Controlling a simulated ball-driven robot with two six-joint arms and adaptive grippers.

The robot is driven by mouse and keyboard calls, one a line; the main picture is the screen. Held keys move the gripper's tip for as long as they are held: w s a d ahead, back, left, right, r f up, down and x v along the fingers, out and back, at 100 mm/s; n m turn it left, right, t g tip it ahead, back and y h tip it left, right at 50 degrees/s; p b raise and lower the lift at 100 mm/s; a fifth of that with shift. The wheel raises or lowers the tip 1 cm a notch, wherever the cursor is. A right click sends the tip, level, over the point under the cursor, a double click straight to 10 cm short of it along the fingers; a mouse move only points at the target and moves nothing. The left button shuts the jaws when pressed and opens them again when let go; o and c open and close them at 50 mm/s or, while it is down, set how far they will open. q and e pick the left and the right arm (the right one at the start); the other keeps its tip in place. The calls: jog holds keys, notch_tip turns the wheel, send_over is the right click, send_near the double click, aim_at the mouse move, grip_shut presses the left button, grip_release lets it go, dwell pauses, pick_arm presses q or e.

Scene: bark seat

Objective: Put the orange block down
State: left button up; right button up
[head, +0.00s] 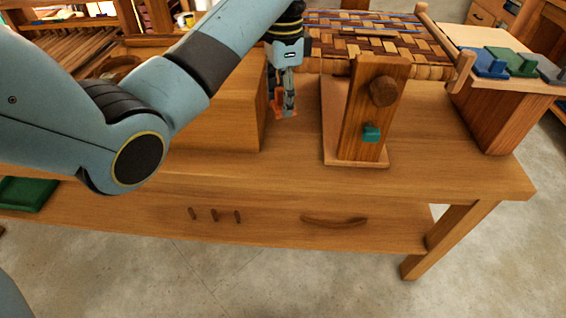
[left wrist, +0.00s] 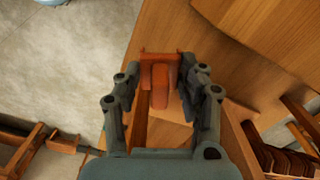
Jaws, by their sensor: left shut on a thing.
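My left gripper (head: 284,108) is shut on the orange block (head: 277,103). It hangs point-down above the wooden bench top (head: 440,168), between a large wooden box and an upright wooden stand. Only a small part of the block shows between the fingers in the head view. In the left wrist view the orange block (left wrist: 160,84) sits between the two fingers of my left gripper (left wrist: 165,88) and has a raised ridge. Wood lies below it; the exact height is hard to tell. My right gripper is not in view.
The wooden box (head: 228,118) is left of the gripper. The stand (head: 368,115) with a round knob and teal peg (head: 371,133) is right of it. A woven seat (head: 370,38) is behind. The front bench strip is clear.

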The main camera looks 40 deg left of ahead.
pick_arm(q)
jog(key=b, duration=0.1)
send_over(283, 164)
notch_tip(283, 164, down, 11)
jog(key=shift+r, duration=0.1)
jog(key=shift+f, duration=0.7)
notch_tip(283, 164, down, 4)
jog(key=shift+r+b, duration=0.15)
jog(key=shift+b, duration=0.45)
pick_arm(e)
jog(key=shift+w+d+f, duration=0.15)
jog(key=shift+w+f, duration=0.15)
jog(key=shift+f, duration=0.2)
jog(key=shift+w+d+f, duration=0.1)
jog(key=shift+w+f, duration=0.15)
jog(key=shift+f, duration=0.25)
pick_arm(q)
jog(key=o, duration=0.9)
jog(key=shift+o, duration=0.2)
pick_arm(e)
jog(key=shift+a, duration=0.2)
